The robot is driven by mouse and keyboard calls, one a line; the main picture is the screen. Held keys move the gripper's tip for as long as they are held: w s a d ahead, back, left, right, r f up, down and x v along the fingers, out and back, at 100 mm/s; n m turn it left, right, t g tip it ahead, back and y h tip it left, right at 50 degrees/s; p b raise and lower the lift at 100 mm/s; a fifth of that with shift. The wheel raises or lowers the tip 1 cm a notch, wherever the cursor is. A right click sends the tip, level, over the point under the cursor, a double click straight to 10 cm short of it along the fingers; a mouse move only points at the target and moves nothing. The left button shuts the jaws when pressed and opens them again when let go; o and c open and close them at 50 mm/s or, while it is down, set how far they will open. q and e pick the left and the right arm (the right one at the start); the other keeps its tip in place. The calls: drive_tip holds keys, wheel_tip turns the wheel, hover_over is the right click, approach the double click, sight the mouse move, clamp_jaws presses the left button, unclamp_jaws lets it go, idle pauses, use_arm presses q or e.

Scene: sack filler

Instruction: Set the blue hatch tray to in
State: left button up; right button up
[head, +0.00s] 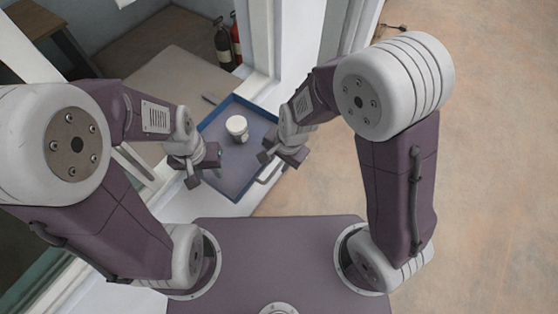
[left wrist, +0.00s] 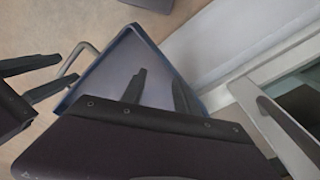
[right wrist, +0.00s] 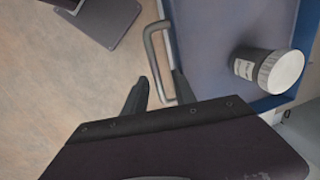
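The blue hatch tray (head: 240,178) lies across the sill of the wall opening, with raised blue rims and a grey floor. My right gripper (head: 268,168) is open at the handle. In the right wrist view its fingers (right wrist: 158,90) lie either side of the handle bar, with no clear grip. My left gripper (head: 205,175) is open and empty over the tray's left side.
A white window frame (head: 262,40) and wall border the opening. Two fire extinguishers (head: 229,42) stand beyond it at the back. A light surface (head: 175,75) lies behind the tray. Open floor (head: 480,150) spreads to the right.

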drive_tip(key=shift+s, duration=0.55)
drive_tip(key=shift+w, duration=0.25)
clamp_jaws()
idle(0.7)
